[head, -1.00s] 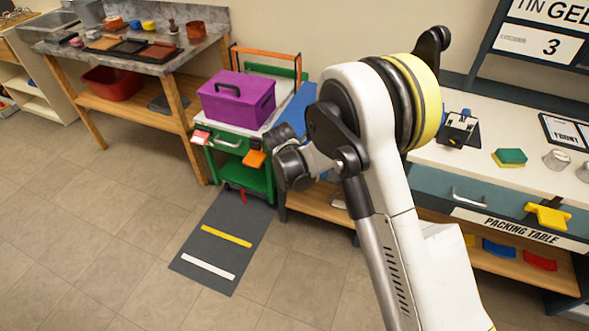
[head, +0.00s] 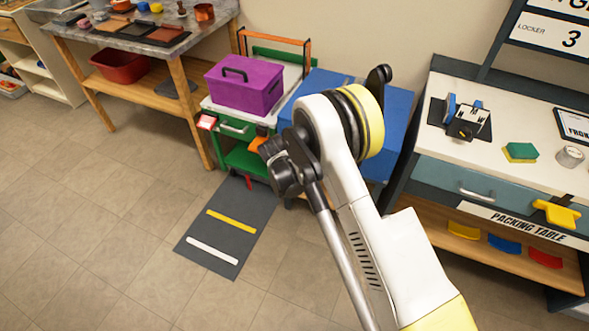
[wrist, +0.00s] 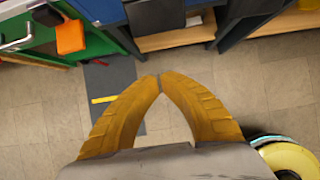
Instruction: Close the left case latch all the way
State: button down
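A purple case (head: 240,96) with a dark handle on its lid stands on the green cart (head: 224,139) left of my arm in the head view. Its lid looks down. I cannot make out a left latch on it at this size. My gripper (wrist: 159,78) shows in the wrist view as two yellow fingers with their tips together and nothing between them. It is over the floor, apart from the case, which is not in the wrist view. In the head view my arm's end hides the fingers.
A blue-topped bench (head: 398,103) stands between the cart and the packing table (head: 440,146). The packing table carries a dark device with blue parts (head: 463,118) and a green sponge (head: 520,151). An orange block (wrist: 70,37) hangs on the cart. Open floor lies in front, with a dark mat (head: 228,225).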

jog(key=b+x, duration=0.3)
jog(key=x, duration=0.5)
jog(key=w+r, duration=0.1)
jog(key=w+d+r+b, duration=0.1)
jog(key=r, duration=0.1)
jog(key=shift+w+r, duration=0.1)
jog(key=shift+w, duration=0.15)
